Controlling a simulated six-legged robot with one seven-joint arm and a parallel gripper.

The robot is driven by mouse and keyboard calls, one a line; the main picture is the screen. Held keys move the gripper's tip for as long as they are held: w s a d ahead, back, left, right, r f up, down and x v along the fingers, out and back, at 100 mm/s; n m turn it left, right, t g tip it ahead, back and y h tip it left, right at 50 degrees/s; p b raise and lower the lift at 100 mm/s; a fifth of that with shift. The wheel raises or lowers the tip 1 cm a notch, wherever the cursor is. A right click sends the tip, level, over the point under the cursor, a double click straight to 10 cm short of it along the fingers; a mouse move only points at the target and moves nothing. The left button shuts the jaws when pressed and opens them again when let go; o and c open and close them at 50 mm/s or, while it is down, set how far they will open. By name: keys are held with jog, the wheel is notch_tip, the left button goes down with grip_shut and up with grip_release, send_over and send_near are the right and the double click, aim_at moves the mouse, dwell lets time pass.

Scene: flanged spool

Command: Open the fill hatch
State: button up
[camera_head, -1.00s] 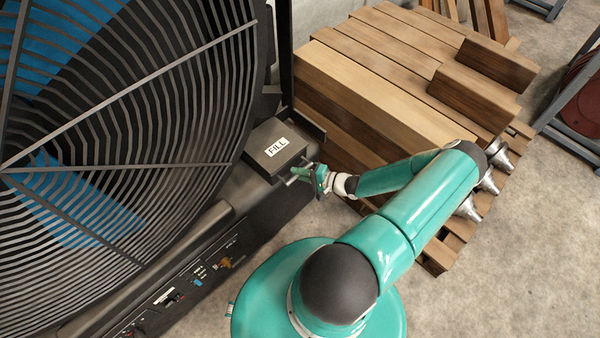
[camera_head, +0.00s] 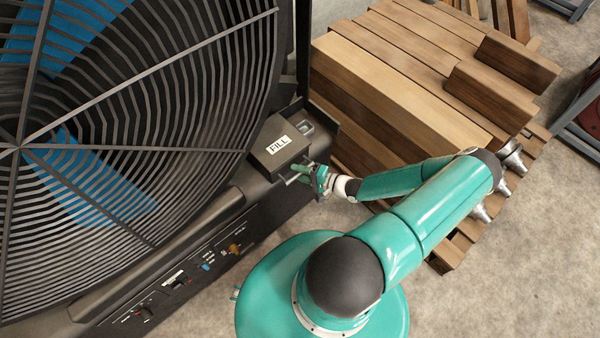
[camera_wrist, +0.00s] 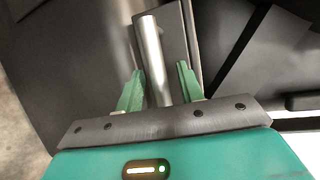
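The fill hatch (camera_head: 279,146) is a dark, box-like cover with a white FILL label, on the dark ledge beside the fan guard. A pale, recessed opening (camera_head: 305,127) shows at its right end, so the cover stands partly slid aside. My gripper (camera_head: 306,174) is at the near side of the hatch. A narrow gap seems to show by the right finger. The contact is too small to see in the head view.
A large fan guard (camera_head: 150,110) fills the left. A control panel (camera_head: 190,272) runs along the ledge below it. Stacked wooden beams (camera_head: 395,100) lie on a pallet behind my arm. Bare concrete floor (camera_head: 520,270) is at the lower right.

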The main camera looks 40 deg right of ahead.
jog(key=v, duration=1.3)
jog(key=shift+s+d, duration=0.15)
jog(key=shift+s, duration=0.2)
jog(key=shift+r, duration=0.15)
jog(key=w+a+r+n+g+h, duration=0.1)
jog(key=w+a+r+n+g, duration=0.3)
jog(key=r, duration=0.5)
jog(key=w+a+r+n+g, duration=0.25)
jog(key=a+r+g, duration=0.2)
jog(key=r, duration=0.55)
jog(key=w+a+r+n+g+h, duration=0.1)
jog(key=w+a+r+n+g, duration=0.25)
jog(key=r, duration=0.55)
jog(key=s+a+r+n+t+h, duration=0.1)
jog(key=s+a+r, duration=0.3)
jog(key=a+r, duration=0.4)
jog(key=s+a+r+n+t+h, duration=0.2)
jog(key=a+r, duration=0.6)
jog(key=r, duration=0.4)
jog(key=s+n+h, duration=0.1)
jog(key=s, duration=0.1)
jog(key=shift+s+r+h, duration=0.2)
jog(key=shift+s+h, duration=0.05)
jog(key=shift+h, duration=0.05)
